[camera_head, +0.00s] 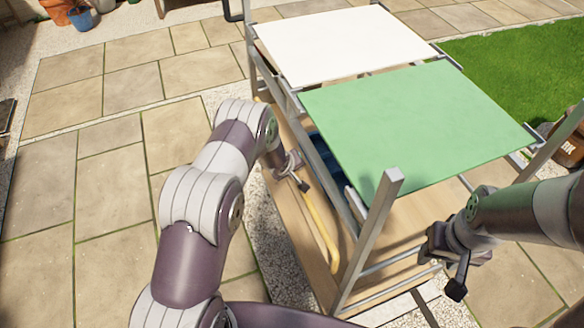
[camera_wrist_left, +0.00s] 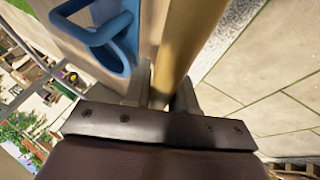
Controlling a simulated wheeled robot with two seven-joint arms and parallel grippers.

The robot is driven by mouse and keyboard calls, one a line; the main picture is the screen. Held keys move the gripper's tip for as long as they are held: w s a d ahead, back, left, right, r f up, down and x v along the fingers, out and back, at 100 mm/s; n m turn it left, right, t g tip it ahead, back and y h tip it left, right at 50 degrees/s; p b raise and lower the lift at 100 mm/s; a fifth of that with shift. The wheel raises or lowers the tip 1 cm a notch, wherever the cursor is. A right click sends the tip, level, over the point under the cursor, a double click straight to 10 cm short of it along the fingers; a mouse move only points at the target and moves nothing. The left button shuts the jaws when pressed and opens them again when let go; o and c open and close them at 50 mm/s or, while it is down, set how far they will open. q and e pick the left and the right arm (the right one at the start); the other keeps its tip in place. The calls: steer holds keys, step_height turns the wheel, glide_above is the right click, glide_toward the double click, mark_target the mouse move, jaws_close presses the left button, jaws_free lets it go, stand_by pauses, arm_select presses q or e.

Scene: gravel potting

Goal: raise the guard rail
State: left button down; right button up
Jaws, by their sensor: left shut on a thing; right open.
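The guard rail (camera_head: 318,225) shows as a yellow bar, low along the left side of the bench frame, over a wooden board. My left gripper (camera_head: 299,176) is at its far end. In the left wrist view the yellow bar (camera_wrist_left: 190,45) runs up between the fingers of the left gripper (camera_wrist_left: 163,95), which is shut on it. The exact contact is partly hidden by the gripper body. My right gripper (camera_head: 433,250) is open and empty, to the right of the near metal post (camera_head: 376,220).
A green panel (camera_head: 420,120) and a white panel (camera_head: 340,42) lie on the bench top. A blue handle-like ring (camera_wrist_left: 105,40) is close beside the bar. Paving (camera_head: 110,210) is clear at the left. A brown bag (camera_head: 570,145) stands at the right edge.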

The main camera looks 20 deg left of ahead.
arm_select(q)
steer(key=c, duration=1)
jaws_free()
steer(key=shift+r, duration=0.1)
steer(key=p+v, duration=0.1)
steer(key=v, duration=1.1)
steer(key=shift+s+r+p, duration=0.1)
steer(key=shift+r+p, duration=0.1)
steer(key=shift+p, duration=0.1)
